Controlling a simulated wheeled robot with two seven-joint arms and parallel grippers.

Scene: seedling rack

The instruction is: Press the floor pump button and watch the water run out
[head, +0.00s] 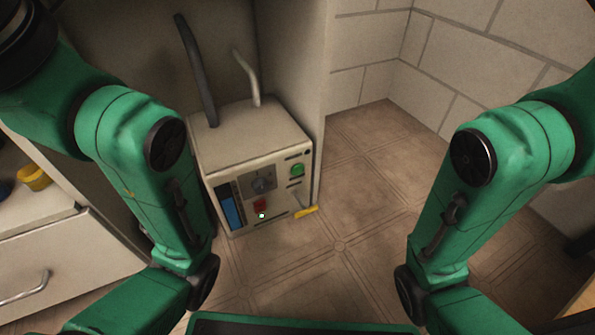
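The floor pump (255,135) is a beige box standing on the tiled floor in the head view, left of centre. Its front has a round green button (297,170) at upper right, a dark knob (263,183) in the middle, a red button (260,204) below it and a blue window (230,210) at left. A small white light (262,215) shows under the red button. A yellow-tipped lever (306,211) sticks out at lower right. No running water is visible. My green arms come in from both sides; both grippers are outside the picture.
A black hose (196,70) and a grey pipe (248,76) rise from the pump's top. A panel (308,90) stands right behind it. A drawer cabinet (70,250) and a yellow pot (35,177) are at left. The floor (370,170) right of the pump is clear.

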